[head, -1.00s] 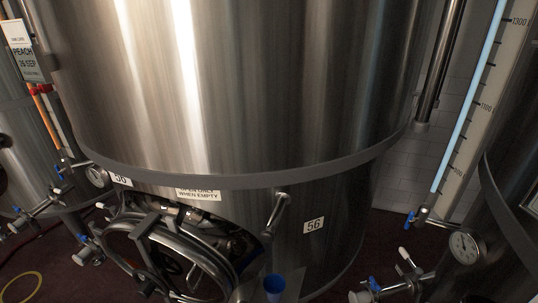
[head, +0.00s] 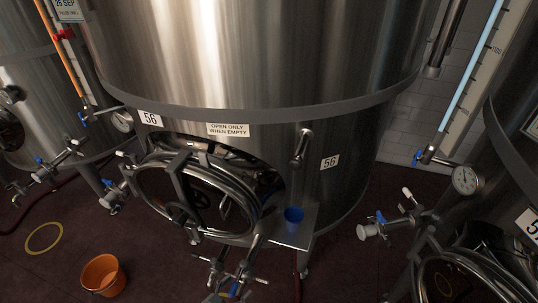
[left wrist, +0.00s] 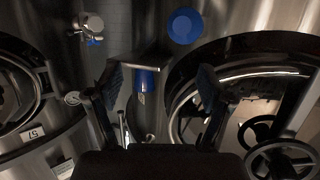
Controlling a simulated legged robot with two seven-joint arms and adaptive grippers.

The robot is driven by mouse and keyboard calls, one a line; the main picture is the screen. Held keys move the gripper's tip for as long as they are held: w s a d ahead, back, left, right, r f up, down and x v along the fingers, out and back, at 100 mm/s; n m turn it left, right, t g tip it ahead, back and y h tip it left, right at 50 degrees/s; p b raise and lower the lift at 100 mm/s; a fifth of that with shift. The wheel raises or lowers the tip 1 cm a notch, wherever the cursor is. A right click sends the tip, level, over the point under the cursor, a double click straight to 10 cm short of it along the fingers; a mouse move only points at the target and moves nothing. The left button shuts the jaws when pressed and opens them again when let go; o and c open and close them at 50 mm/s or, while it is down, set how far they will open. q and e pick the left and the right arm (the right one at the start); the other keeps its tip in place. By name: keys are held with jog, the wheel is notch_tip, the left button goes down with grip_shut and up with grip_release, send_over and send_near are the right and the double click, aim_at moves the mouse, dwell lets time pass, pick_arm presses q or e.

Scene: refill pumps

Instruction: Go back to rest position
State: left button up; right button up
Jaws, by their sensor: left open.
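My left gripper (left wrist: 160,80) shows in the left wrist view. Its two dark fingers are spread wide with nothing clasped between them. Behind the gap between the fingers are a metal ledge and a blue cup-like thing (left wrist: 145,78), apart from the gripper as far as I can tell. I cannot clearly make out either gripper in the head view. My right gripper is in no view.
Steel tank 56 (head: 260,60) fills the centre, with a round hatch (head: 235,228) and a blue cup (head: 293,222) on a small shelf. An orange bucket (head: 103,276) and yellow ring (head: 44,238) are on the dark floor. Valves jut out around them.

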pick_arm(q)
jog(key=s+a+f+n+g+y, duration=0.1)
jog(key=s+a+f+y, duration=0.15)
jog(key=f, duration=0.45)
jog(key=s+a+f+n+g+y, duration=0.1)
jog(key=s+a+f+g, duration=0.15)
jog(key=f, duration=0.45)
jog(key=s+a+f+n+g+y, duration=0.1)
jog(key=s+a+f+y, duration=0.15)
jog(key=f, duration=0.45)
jog(key=s+a+f+n+g+y, duration=0.1)
jog(key=s+a+f+g, duration=0.1)
jog(key=s+f, duration=0.4)
jog(key=s+a+f+n+g+y, duration=0.1)
jog(key=s+f+g, duration=0.2)
jog(key=s+f, duration=0.3)
jog(key=s, duration=0.5)
jog(key=shift+a+f+y, duration=0.3)
jog(key=shift+a, duration=0.1)
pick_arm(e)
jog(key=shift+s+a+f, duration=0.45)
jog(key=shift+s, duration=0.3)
pick_arm(q)
jog(key=shift+a, duration=0.35)
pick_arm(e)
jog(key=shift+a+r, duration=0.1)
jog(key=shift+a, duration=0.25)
